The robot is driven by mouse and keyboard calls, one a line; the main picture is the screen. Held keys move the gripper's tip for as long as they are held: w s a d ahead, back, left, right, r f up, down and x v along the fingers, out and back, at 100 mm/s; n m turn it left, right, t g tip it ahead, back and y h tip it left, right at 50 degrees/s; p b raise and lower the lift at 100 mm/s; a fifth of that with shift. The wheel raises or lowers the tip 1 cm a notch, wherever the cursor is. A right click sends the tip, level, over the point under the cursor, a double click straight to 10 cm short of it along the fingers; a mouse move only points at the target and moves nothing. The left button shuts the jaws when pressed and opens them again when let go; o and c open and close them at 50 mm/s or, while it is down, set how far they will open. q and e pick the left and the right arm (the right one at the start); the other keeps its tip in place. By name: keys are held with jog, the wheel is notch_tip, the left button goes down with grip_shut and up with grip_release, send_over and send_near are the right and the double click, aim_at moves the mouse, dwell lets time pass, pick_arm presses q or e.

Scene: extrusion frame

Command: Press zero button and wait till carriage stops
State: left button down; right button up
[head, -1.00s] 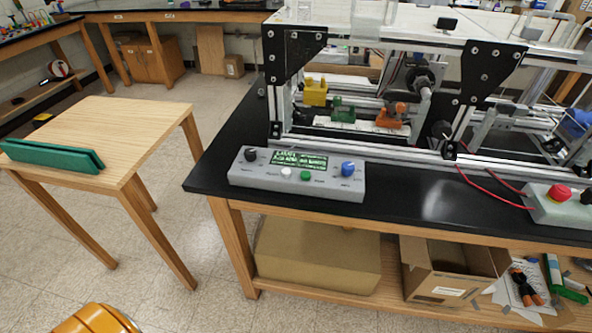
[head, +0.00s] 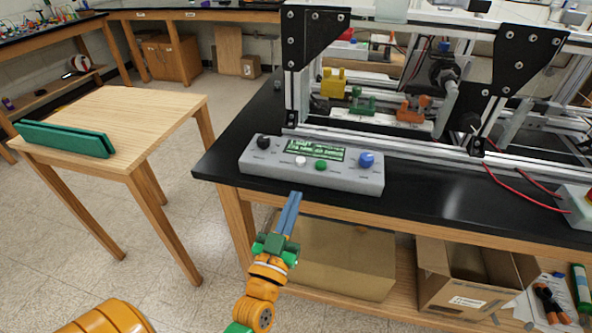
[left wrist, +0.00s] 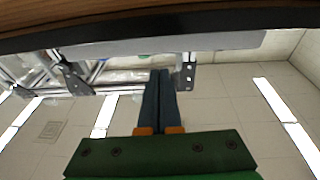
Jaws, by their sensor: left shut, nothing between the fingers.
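A grey control box (head: 310,168) sits near the front edge of the black bench top. It carries a black knob (head: 263,142), a lit green display (head: 315,150), a white button (head: 300,161), a green button (head: 320,165) and a blue knob (head: 366,159). The button labels are too small to read. My left gripper (head: 293,196) is shut and empty, its fingertips just in front of the box and apart from the buttons. It also shows in the left wrist view (left wrist: 163,75). I cannot tell which part in the aluminium frame (head: 420,137) is the carriage. My right gripper is out of view.
Yellow (head: 333,83), green (head: 361,101) and orange (head: 411,109) blocks sit inside the frame behind the box. Red wires (head: 520,180) run to the right. A wooden table (head: 130,120) with a green piece (head: 64,139) stands left. Cardboard boxes lie below the bench.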

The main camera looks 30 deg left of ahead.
pick_arm(q)
jog(key=shift+n+t+y, duration=0.4)
jog(key=shift+t+y, duration=0.1)
jog(key=shift+y, duration=0.2)
jog(key=r, duration=0.1)
jog(key=a+r, duration=0.1)
jog(key=s+r, duration=0.1)
jog(key=r, duration=0.1)
jog(key=shift+a, duration=0.25)
notch_tip(320, 180, up, 3)
jog(key=p, duration=0.2)
send_over(296, 170)
jog(key=shift+s+r, duration=0.1)
jog(key=shift+r, duration=0.1)
notch_tip(296, 170, down, 4)
jog(key=shift+r+b, duration=0.15)
jog(key=shift+b, duration=0.35)
jog(key=shift+f, duration=0.25)
